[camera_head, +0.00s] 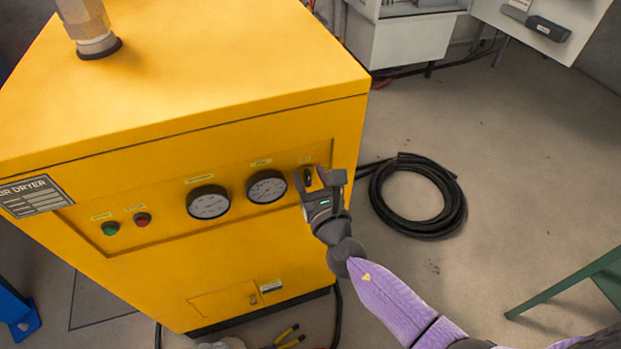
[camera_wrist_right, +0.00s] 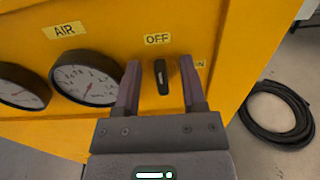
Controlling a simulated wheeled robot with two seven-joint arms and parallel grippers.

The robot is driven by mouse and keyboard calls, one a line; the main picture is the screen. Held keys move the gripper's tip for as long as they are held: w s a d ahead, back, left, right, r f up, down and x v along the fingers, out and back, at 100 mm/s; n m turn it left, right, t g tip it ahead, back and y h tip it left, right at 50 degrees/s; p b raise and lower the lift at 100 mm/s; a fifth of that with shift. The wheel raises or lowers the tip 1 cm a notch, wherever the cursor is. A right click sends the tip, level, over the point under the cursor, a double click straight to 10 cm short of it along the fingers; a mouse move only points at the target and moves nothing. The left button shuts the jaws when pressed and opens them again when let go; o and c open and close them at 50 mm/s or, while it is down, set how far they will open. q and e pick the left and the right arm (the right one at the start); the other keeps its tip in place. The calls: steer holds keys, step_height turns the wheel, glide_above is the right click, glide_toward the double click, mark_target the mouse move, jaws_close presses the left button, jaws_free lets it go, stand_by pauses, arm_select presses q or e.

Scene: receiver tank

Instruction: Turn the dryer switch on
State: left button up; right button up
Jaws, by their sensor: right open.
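The air dryer is a yellow cabinet (camera_head: 190,80) with a recessed front panel. Its dryer switch (camera_head: 308,178) is a small black knob at the panel's right end; it also shows in the right wrist view (camera_wrist_right: 161,77), standing about upright below an "OFF" label, with an "ON" label to its right. My right gripper (camera_head: 318,177) is open in front of the switch. In the wrist view its fingers (camera_wrist_right: 160,80) stand on either side of the knob, apart from it. I cannot tell whether the fingertips reach the panel. My left gripper is not in view.
Two round gauges (camera_head: 267,187) sit left of the switch, with a green (camera_head: 110,228) and a red button (camera_head: 142,219) further left. A coiled black hose (camera_head: 417,196) lies on the floor at right. A green metal piece (camera_head: 570,284) stands at lower right.

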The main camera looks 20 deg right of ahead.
jaws_close()
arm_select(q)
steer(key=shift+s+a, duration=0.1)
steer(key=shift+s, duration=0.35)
